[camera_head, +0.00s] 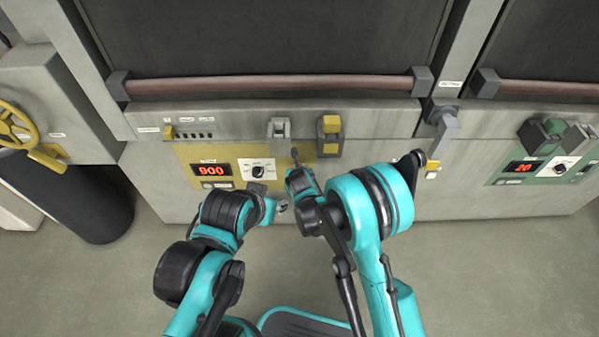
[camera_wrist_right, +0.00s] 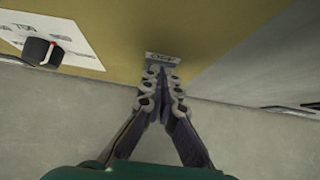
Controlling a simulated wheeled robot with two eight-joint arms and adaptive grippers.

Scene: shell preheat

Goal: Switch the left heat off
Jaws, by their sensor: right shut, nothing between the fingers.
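The left yellow control panel (camera_head: 228,153) has a lit red display (camera_head: 211,170) that appears to read 900. Its black dial (camera_head: 258,171) sits on a white plate; the dial also shows in the right wrist view (camera_wrist_right: 42,52). My right gripper (camera_head: 295,156) is in front of the panel, right of the dial. In the right wrist view its fingers (camera_wrist_right: 165,78) are shut and empty, tips close to a small label plate (camera_wrist_right: 163,58); contact cannot be told. Any switch there is hidden. My left gripper (camera_head: 282,206) is low, apart from the panel, its jaws unclear.
Above the panel are a grey lever (camera_head: 279,129) and a yellow-and-grey lever (camera_head: 330,136). A green panel (camera_head: 540,168) reading 20 is at the right. A yellow handwheel (camera_head: 14,128) is at the left. Floor before the panels is clear.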

